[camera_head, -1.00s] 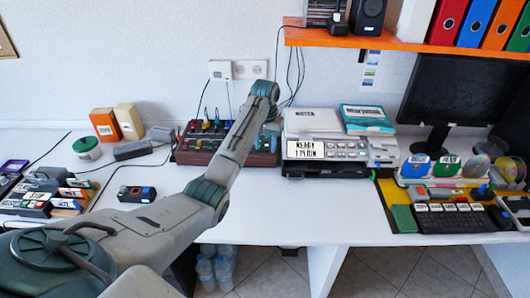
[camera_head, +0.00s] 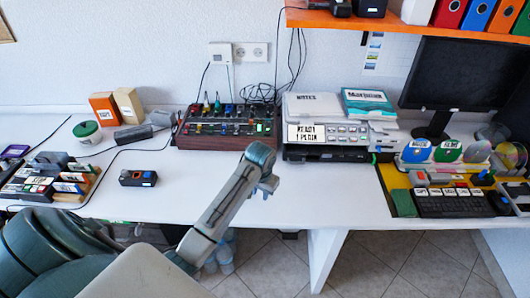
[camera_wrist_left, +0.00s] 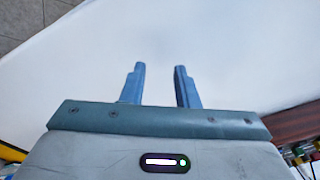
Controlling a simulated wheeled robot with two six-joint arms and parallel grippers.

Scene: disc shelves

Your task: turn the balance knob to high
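A mixer box (camera_head: 228,128) with dark red-brown sides stands at the back of the white table, with several coloured knobs on top. I cannot tell which one is the balance knob, as the labels are too small to read. My left gripper (camera_head: 268,187) is in front of the mixer, towards the table's front edge, and apart from it. In the left wrist view my left gripper (camera_wrist_left: 160,72) shows two blue fingers spread apart with only white table behind them. A corner of the mixer (camera_wrist_left: 300,135) shows at the lower right there. My right gripper is not in view.
A printer-like machine (camera_head: 330,138) stands right of the mixer, and a monitor (camera_head: 465,75) farther right. A small black box (camera_head: 138,178) lies left of my arm. An orange shelf (camera_head: 400,25) hangs above. The white table (camera_head: 340,200) is clear in front of the printer.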

